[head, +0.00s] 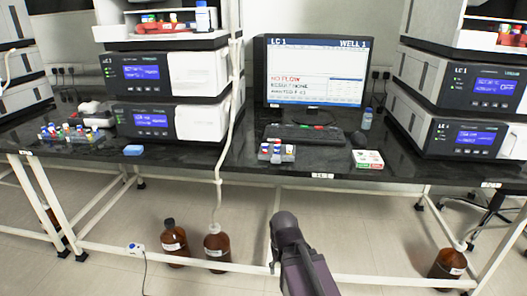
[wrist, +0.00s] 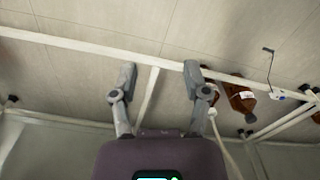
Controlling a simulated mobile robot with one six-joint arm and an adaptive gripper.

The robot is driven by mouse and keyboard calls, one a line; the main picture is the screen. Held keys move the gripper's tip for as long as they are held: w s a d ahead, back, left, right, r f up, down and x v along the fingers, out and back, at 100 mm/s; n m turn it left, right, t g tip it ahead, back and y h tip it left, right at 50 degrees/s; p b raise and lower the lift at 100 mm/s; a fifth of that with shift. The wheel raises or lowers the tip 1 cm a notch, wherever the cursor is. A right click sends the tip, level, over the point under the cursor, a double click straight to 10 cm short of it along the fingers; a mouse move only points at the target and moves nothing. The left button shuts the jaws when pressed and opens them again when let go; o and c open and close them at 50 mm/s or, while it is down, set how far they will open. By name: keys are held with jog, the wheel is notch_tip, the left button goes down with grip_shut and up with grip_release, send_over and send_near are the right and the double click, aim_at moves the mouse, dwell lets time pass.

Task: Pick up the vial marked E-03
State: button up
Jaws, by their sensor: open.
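Small vials with coloured caps stand in a small rack (head: 276,154) on the bench, in front of the keyboard. A larger group of vials (head: 72,131) stands at the left of the bench. No marking on any vial is readable, so I cannot tell which is E-03. My gripper (wrist: 160,76) is open and empty in the wrist view, with floor and a bench rail beyond its fingers. In the head view my arm is in front of the bench, below its top; the fingertips are not clear there.
A white tube (head: 219,160) runs down to a brown bottle (head: 217,245). Other brown bottles (head: 173,243) stand on the floor.

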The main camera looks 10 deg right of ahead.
jog(key=w+a+r+m+t+h+p, duration=0.2)
jog(key=w+r+p, duration=0.5)
jog(key=r, duration=0.4)
jog(key=w+a+r+m+t+h+p, duration=0.1)
jog(key=w+a+r+m+h+p, duration=0.3)
jog(key=w+r+p, duration=0.4)
jog(key=w+a+r+m+t+h+p, duration=0.2)
jog(key=w+a+r+m+h+p, duration=0.2)
jog(key=w+r+p, duration=0.4)
notch_tip(320, 180, up, 7)
jog(key=m+h+p, duration=0.1)
jog(key=m, duration=0.1)
jog(key=shift+w+r+m+t+p, duration=0.2)
jog(key=shift+w+m+t+p, duration=0.05)
jog(key=shift+m+t+p, duration=0.1)
jog(key=shift+f, duration=0.1)
jog(key=b, duration=0.4)
send_near(266, 146)
jog(key=x, duration=0.3)
jog(key=shift+w+f, duration=0.15)
jog(key=shift+w, duration=0.1)
jog(key=shift+w+d+f, duration=0.2)
jog(key=shift+w+d, duration=0.05)
jog(key=shift+d, duration=0.35)
